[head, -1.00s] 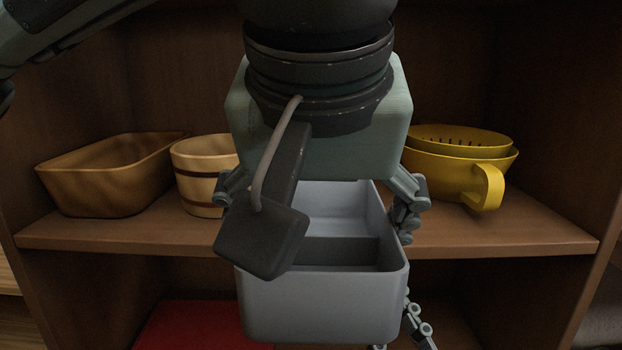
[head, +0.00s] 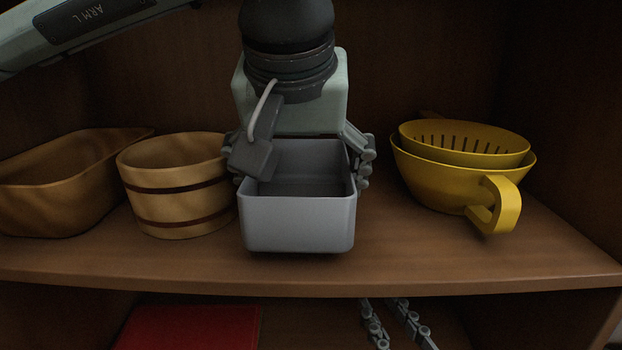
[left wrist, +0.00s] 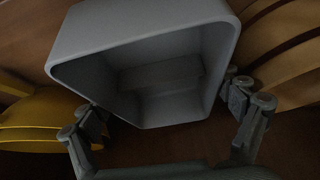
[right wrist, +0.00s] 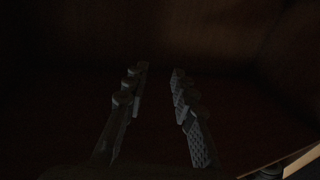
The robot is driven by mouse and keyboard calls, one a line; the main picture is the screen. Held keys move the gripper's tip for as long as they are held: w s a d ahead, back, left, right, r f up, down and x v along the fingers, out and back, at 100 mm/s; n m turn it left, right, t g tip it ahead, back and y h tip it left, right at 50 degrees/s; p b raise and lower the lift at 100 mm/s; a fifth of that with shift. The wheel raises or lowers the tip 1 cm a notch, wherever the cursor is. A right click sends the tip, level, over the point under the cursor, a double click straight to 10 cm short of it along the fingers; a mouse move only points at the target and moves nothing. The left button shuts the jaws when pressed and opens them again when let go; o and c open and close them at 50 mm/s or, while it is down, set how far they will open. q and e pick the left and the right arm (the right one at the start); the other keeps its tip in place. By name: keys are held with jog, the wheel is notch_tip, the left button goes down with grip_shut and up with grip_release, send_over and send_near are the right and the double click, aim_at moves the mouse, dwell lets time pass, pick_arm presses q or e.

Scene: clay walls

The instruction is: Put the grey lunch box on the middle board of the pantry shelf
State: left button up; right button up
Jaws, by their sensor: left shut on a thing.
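The grey lunch box (head: 298,222) is an open, box-shaped container at the middle of the pantry shelf's middle board (head: 420,272). My left gripper (head: 300,160) is behind and above it, with its fingers shut on the box's two sides. In the left wrist view the lunch box (left wrist: 90,45) sits between the fingers of the left gripper (left wrist: 165,118). I cannot tell whether the box's underside touches the board. My right gripper (head: 395,320) is low, below the board. In the right wrist view the right gripper (right wrist: 158,85) has its fingers apart with nothing between them.
A wooden banded tub (head: 178,190) stands close to the left of the box, and a wooden tray (head: 60,185) is further left. Yellow nested bowls (head: 450,180) stand to the right, with free board between. A red thing (head: 190,328) lies on the lower level.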

pick_arm(q)
jog(key=shift+w+d+f+b, duration=0.1)
jog(key=shift+w+f+b, duration=0.3)
jog(key=shift+w+f, duration=0.25)
jog(key=shift+s, duration=0.5)
jog(key=shift+f, duration=0.1)
pick_arm(e)
jog(key=r, duration=0.1)
jog(key=s+r+t, duration=0.1)
jog(key=r+t+y, duration=0.1)
jog(key=r, duration=0.1)
jog(key=shift+s+a, duration=0.3)
jog(key=shift+s, duration=0.05)
pick_arm(q)
jog(key=o, duration=1)
jog(key=shift+w+f, duration=0.1)
jog(key=shift+c, duration=0.2)
pick_arm(e)
jog(key=shift+r, duration=0.25)
